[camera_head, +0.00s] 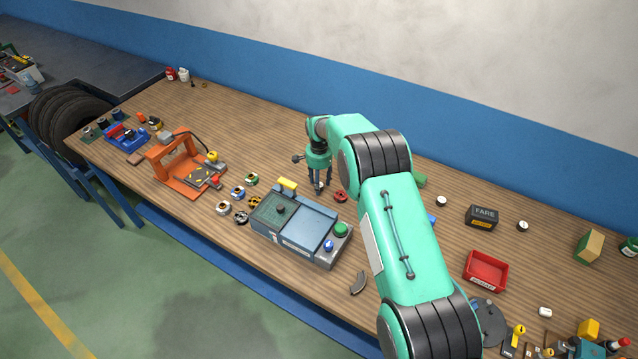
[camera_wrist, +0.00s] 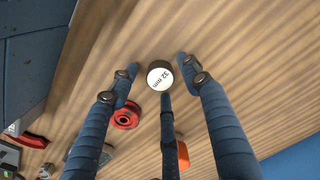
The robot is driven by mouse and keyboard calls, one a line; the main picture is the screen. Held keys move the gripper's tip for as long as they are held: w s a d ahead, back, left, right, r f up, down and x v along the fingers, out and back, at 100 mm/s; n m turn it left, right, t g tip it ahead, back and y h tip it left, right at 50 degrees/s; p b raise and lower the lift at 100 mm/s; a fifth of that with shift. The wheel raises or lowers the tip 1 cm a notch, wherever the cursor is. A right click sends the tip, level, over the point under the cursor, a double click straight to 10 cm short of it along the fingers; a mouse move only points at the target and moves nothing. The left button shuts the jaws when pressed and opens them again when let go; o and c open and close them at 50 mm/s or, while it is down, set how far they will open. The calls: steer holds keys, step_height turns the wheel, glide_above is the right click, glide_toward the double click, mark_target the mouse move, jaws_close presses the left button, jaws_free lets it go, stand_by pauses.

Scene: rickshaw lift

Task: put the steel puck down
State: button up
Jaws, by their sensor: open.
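A small dark puck with a white top marked "32 mm" (camera_wrist: 160,76) sits among my fingertips in the wrist view; I take it for the steel puck. It appears to rest upright on the wooden bench top. My gripper (camera_head: 319,188) is open, its three blue-grey fingers spread around the puck and pointing down. In the wrist view the gripper (camera_wrist: 158,84) shows gaps between the side fingers and the puck. The third finger ends close beside the puck; I cannot tell whether it touches. In the head view the fingers mostly hide the puck.
A red round part (camera_head: 340,196) lies just right of the fingers; it also shows in the wrist view (camera_wrist: 126,116). A grey-blue machine box (camera_head: 300,228) stands in front. An orange frame (camera_head: 180,165) is left, a red tray (camera_head: 486,271) right. Bench behind the gripper is largely clear.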

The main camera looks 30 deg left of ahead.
step_height(320, 180, up, 12)
stand_by(0.6)
steer(key=shift+r, duration=0.1)
stand_by(0.5)
steer(key=shift+r, duration=0.1)
